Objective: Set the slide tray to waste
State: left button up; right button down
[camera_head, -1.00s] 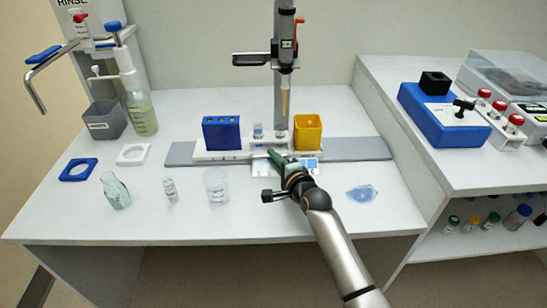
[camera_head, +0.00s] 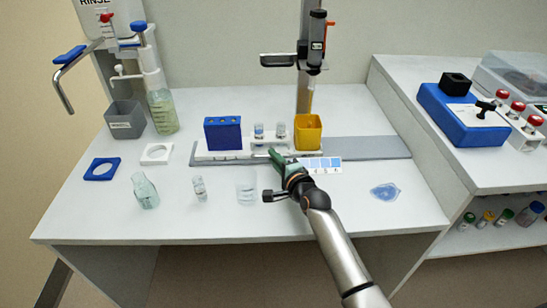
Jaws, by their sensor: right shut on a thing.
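The slide tray (camera_head: 222,155) is a white carrier near the left end of a grey rail (camera_head: 375,148) on the bench. It holds a blue rack (camera_head: 222,133), two small clear vials (camera_head: 259,131) and a yellow cup (camera_head: 308,131). The yellow cup stands below the pipette (camera_head: 310,95) on its upright stand. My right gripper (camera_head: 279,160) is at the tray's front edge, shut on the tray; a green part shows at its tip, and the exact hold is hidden. A card with blue squares (camera_head: 320,164) lies right of it. My left gripper is not in view.
In front of the rail stand a flask (camera_head: 145,191), a vial (camera_head: 199,188) and a beaker (camera_head: 246,188). A blue puddle-like patch (camera_head: 385,192) is at right. A grey bin (camera_head: 125,121) and a bottle (camera_head: 162,112) stand at left. The rail's right part is bare.

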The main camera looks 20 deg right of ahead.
jog(key=shift+a, duration=0.3)
jog(key=c, duration=1.2)
grip_release()
jog(key=shift+a, duration=0.1)
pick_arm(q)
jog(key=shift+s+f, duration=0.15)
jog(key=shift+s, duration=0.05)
pick_arm(e)
jog(key=shift+o, duration=0.2)
jog(key=p+v, duration=0.2)
jog(key=v, duration=1)
jog(key=shift+s, duration=0.2)
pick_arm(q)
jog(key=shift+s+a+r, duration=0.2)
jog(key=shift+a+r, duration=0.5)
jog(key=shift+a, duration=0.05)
